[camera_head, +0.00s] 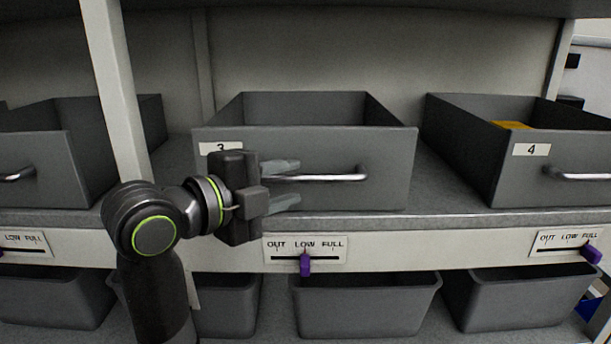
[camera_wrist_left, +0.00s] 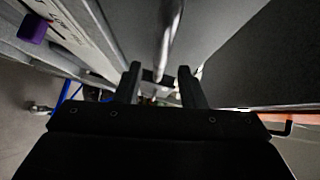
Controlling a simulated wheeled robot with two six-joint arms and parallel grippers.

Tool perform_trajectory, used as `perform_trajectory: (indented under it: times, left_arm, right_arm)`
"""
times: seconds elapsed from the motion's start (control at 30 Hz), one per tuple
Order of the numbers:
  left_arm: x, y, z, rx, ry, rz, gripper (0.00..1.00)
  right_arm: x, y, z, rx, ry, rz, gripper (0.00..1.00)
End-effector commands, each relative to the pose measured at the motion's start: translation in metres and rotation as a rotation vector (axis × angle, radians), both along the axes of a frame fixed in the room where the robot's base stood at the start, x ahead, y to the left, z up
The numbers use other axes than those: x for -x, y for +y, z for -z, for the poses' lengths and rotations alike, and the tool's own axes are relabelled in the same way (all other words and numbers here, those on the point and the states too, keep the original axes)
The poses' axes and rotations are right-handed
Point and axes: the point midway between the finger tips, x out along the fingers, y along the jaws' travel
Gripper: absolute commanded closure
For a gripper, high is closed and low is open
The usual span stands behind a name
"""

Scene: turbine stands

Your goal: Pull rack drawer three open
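Rack drawer three (camera_head: 390,170) is a grey open-topped bin on the middle shelf, with a "3" label at its upper left. Its bar handle (camera_head: 335,178) runs across the front. My left gripper (camera_head: 283,182) is in front of the drawer at the handle's left end, with its fingers spread above and below the bar in the head view. In the left wrist view, the handle (camera_wrist_left: 167,45) runs between the open fingertips (camera_wrist_left: 160,75). I cannot tell whether the fingers touch the bar. My right gripper is in neither view.
Drawer four (camera_head: 545,170), holding something yellow, stands to the right. Another grey drawer (camera_head: 50,160) is at left beyond a white post (camera_head: 115,90). Below the shelf edge is an OUT/LOW/FULL slider (camera_head: 305,264) set near LOW. Grey bins (camera_head: 365,305) stand underneath.

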Motion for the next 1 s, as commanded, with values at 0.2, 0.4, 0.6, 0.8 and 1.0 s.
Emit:
perform_trajectory:
  times: [0.2, 0.4, 0.6, 0.8, 1.0]
  left_arm:
    - [-0.021, -0.022, 0.004, 0.001, 0.005, 0.003, 0.64]
    - [-0.030, -0.031, 0.006, -0.001, 0.001, 0.000, 0.64]
    - [-0.032, -0.032, 0.007, -0.002, -0.001, -0.001, 0.64]
    - [-0.031, -0.032, 0.007, -0.002, 0.000, -0.001, 0.77]
    - [-0.031, -0.032, 0.007, -0.002, 0.000, -0.001, 1.00]
  right_arm:
    - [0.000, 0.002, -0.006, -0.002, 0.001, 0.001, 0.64]
    - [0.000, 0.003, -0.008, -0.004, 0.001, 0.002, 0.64]
    - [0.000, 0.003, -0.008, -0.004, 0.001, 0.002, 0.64]
    - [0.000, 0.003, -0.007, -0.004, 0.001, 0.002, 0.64]
    - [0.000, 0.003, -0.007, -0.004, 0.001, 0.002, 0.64]
